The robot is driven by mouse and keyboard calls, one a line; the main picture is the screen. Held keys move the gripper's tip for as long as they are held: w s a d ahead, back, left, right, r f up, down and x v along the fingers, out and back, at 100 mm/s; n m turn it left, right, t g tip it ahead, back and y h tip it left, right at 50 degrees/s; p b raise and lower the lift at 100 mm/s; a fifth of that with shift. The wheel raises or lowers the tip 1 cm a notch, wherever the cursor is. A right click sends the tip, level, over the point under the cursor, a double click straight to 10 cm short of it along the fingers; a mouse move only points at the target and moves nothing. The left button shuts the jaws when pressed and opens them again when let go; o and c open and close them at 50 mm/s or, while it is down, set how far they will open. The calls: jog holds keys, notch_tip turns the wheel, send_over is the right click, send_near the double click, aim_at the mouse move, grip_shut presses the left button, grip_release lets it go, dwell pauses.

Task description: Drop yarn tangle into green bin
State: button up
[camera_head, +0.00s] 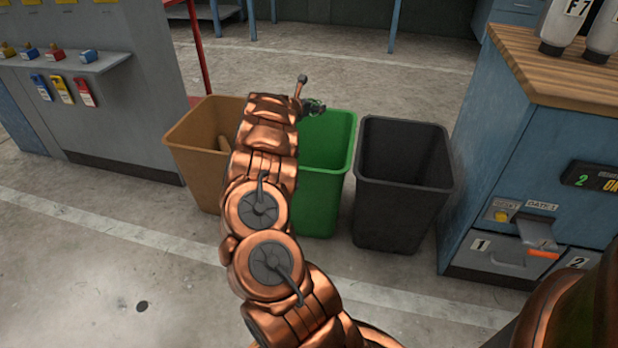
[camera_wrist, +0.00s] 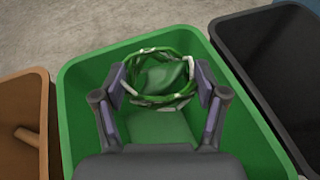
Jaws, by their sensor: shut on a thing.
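The yarn tangle (camera_wrist: 162,100) is a loose ring of green and white strands. It shows between the two fingers of my gripper (camera_wrist: 161,92) in the wrist view, and the gripper is shut on it. The green bin (camera_wrist: 85,78) lies below, with its open mouth under the tangle. In the head view the green bin (camera_head: 328,190) stands between two other bins, and my arm hides its left part. My gripper (camera_head: 312,106) is over the bin there, mostly hidden behind my arm, with the tangle hardly visible.
A brown bin (camera_head: 190,165) with a tan object in it stands left of the green bin. A black bin (camera_head: 395,205) stands to the right and looks empty. A blue cabinet with a wooden top (camera_head: 560,75) is at the right, a grey cabinet (camera_head: 120,120) at the left.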

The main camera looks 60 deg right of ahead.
notch_tip(320, 180, down, 5)
jog(key=shift+r+b, duration=0.15)
jog(key=shift+b, duration=0.85)
jog(key=o, duration=1.1)
jog(key=v, duration=1.2)
